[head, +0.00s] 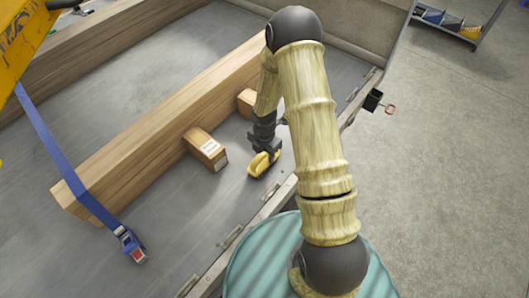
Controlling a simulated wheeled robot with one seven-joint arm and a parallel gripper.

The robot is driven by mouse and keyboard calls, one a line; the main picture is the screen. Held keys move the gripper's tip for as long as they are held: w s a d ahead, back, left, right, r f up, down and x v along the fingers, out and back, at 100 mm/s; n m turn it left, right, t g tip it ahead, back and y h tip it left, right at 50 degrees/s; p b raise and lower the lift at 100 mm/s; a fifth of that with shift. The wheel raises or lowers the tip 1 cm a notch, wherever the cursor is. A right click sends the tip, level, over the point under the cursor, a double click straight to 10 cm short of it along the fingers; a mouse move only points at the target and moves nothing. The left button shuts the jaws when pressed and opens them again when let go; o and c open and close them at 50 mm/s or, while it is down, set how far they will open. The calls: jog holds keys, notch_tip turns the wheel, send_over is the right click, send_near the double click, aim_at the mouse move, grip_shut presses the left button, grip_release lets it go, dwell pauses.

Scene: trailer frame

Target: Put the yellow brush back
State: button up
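A yellow object (259,168), which looks like the yellow brush, is at the end of my arm, low over the grey trailer bed (245,191) near its right edge. My gripper (264,150) is right above this object and touches or overlaps it in the picture. The fingertips are too small and hidden to show whether they are closed on it. I cannot tell whether the object rests on the bed or hangs just above it.
A cardboard box (206,149) with white labels lies left of my gripper, against a long wooden beam (150,140). Another small box (246,101) is behind. A blue strap (70,175) crosses the beam. A rack (447,23) with blue and yellow items stands at top right.

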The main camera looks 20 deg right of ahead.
notch_tip(320, 180, up, 12)
dwell(0.6)
jog(key=shift+r, duration=0.15)
dwell(0.3)
jog(key=s+r+m+t, duration=0.2)
jog(key=s+r+m, duration=1.1)
jog(key=m, duration=1.2)
jog(key=shift+s+d+r+t, duration=0.2)
jog(key=shift+s+t, duration=0.1)
jog(key=shift+s, duration=0.25)
